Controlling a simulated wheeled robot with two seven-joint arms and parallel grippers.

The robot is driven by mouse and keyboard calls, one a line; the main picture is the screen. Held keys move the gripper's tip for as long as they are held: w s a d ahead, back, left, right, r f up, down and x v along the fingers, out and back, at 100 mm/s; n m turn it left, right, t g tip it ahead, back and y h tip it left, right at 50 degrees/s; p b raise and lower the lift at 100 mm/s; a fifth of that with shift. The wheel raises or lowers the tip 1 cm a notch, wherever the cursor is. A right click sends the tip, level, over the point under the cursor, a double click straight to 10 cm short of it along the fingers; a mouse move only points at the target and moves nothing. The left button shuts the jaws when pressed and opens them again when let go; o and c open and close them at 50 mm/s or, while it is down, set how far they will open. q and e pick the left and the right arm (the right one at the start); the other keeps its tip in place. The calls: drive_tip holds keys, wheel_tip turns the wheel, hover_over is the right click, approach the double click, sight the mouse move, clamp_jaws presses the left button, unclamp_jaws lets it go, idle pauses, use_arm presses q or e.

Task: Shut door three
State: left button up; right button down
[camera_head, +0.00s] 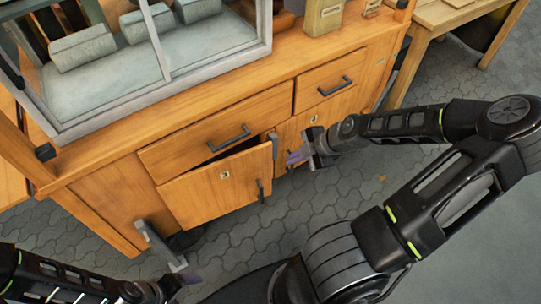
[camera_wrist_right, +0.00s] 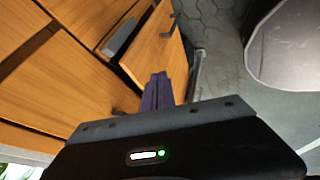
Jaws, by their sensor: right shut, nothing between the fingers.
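A wooden cabinet door (camera_head: 213,187) with a small white label and a dark handle stands ajar, with a dark gap along its top. Its number cannot be read. A wooden door panel with a dark handle (camera_wrist_right: 158,55) also shows in the right wrist view. My right gripper (camera_head: 293,158) is shut and empty, just right of the ajar door's free edge. Its purple fingers (camera_wrist_right: 157,92) are together close to the panel; I cannot tell whether they touch it. My left gripper (camera_head: 188,279) is at the bottom left, its fingers partly hidden.
A drawer (camera_head: 215,130) with a dark handle is above the ajar door, with another drawer (camera_head: 330,82) to its right. A glass-sided case (camera_head: 120,85) stands on the cabinet top. Paved floor (camera_head: 290,210) in front is open. A wooden table (camera_head: 450,18) stands at upper right.

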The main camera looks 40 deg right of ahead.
drive_tip(key=shift+w+d+m, duration=0.2)
drive_tip(key=shift+d+m, duration=0.1)
drive_tip(key=shift+d, duration=0.15)
drive_tip(key=shift+w+a+f+b, duration=0.4)
drive_tip(key=shift+w+f+b, duration=0.35)
drive_tip(key=shift+w+f, duration=0.7)
drive_tip(key=shift+w+a+f+b, duration=0.45)
drive_tip(key=shift+w+f+b, duration=0.35)
drive_tip(key=shift+w+f, duration=0.6)
drive_tip(key=shift+w+a+f+b, duration=0.4)
drive_tip(key=shift+w+f+b, duration=0.55)
drive_tip(key=shift+w, duration=0.8)
drive_tip(key=shift+w+f, duration=0.1)
drive_tip(key=shift+f, duration=0.05)
